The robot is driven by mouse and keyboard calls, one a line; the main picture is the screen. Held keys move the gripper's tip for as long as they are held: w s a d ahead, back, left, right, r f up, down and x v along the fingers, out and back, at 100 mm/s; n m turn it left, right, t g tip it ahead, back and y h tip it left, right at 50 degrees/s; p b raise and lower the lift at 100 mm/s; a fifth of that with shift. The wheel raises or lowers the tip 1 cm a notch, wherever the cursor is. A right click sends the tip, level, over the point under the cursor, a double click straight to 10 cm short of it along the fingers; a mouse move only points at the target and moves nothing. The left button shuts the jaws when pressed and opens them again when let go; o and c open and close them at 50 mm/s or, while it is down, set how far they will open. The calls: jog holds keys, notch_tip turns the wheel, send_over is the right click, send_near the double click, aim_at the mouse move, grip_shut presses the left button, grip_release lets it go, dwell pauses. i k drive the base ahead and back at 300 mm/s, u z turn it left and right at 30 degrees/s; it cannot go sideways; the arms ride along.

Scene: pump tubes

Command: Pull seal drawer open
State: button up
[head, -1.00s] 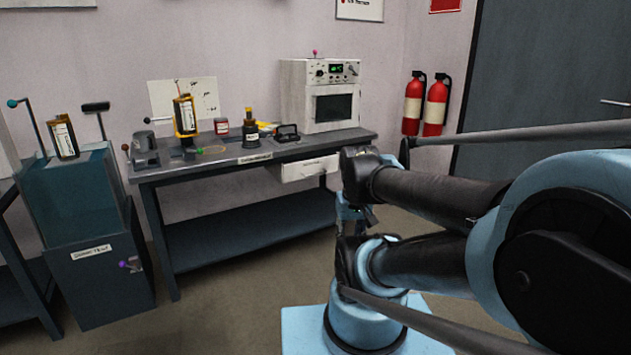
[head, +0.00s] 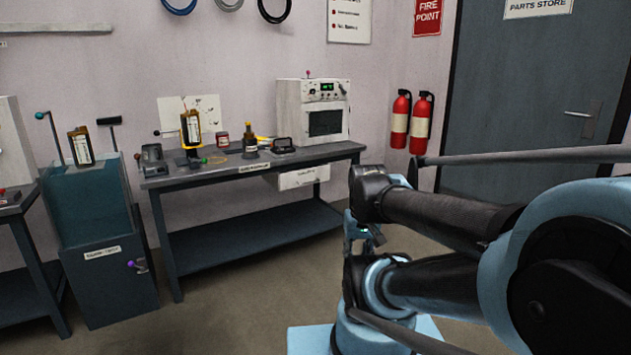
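A white drawer (head: 303,179) with a small dark label hangs under the right end of the dark workbench (head: 200,181). It looks shut, and its label is too small to read. My gripper (head: 362,240) is partly in view below the dark wrist of my arm, to the right of the drawer and apart from it in the picture. My arm links hide much of it, and its fingers are too small and covered to tell whether they are open.
The bench carries a white oven-like unit (head: 295,108), a dark bottle (head: 250,142) and a yellow-framed device (head: 190,128). A teal tank (head: 88,205) stands left. Fire extinguishers (head: 420,122) hang beside the grey door (head: 520,110). Floor before the bench is clear.

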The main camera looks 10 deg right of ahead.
aim_at(309, 175)
jog(key=z, duration=0.25)
jog(key=i, duration=1.9)
jog(key=u, duration=0.5)
